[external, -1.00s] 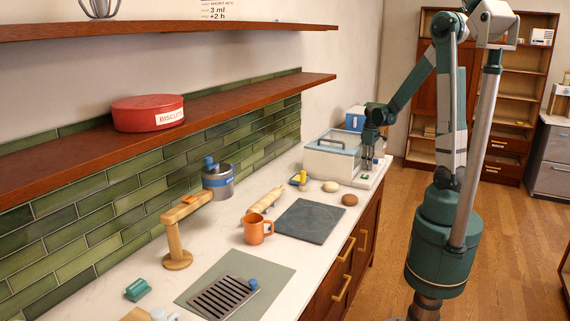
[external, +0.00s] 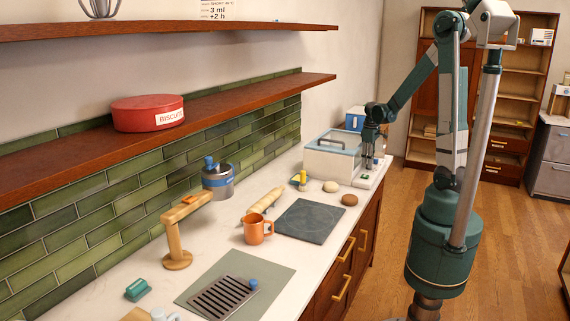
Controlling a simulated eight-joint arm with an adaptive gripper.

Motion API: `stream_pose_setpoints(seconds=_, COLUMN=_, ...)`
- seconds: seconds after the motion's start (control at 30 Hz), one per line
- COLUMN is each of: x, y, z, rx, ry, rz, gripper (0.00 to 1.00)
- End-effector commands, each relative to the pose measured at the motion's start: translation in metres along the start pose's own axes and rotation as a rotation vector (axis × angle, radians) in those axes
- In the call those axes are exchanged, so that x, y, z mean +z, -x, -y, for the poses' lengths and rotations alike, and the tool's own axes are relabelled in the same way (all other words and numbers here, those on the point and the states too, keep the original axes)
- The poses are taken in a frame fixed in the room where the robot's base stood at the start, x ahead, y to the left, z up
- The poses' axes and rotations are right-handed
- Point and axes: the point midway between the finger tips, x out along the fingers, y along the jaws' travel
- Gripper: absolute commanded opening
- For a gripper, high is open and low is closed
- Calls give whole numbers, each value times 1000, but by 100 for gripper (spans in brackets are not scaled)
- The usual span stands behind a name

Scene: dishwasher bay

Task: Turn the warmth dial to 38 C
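A white box with a glass lid (external: 335,155) stands at the far end of the counter, with a pale control ledge (external: 374,178) on its right side. My gripper (external: 367,166) points down over that ledge, close to the box's right face. The warmth dial cannot be made out; the gripper or the distance hides it. Whether the fingers touch anything is too small to tell. No number or scale can be read from here.
A dark slab (external: 311,221), orange mug (external: 257,229), rolling pin (external: 263,202), two round lumps and a metal canister (external: 217,181) lie nearer on the counter (external: 210,235). A blue box (external: 355,117) stands behind the white box. A wooden shelf (external: 200,118) runs along the wall.

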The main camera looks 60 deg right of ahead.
Motion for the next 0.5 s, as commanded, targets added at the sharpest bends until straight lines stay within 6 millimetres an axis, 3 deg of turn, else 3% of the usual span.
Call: stream_pose_setpoints(seconds=0.5, x=0, y=56, z=0, rx=0, ry=0, rz=0, gripper=28)
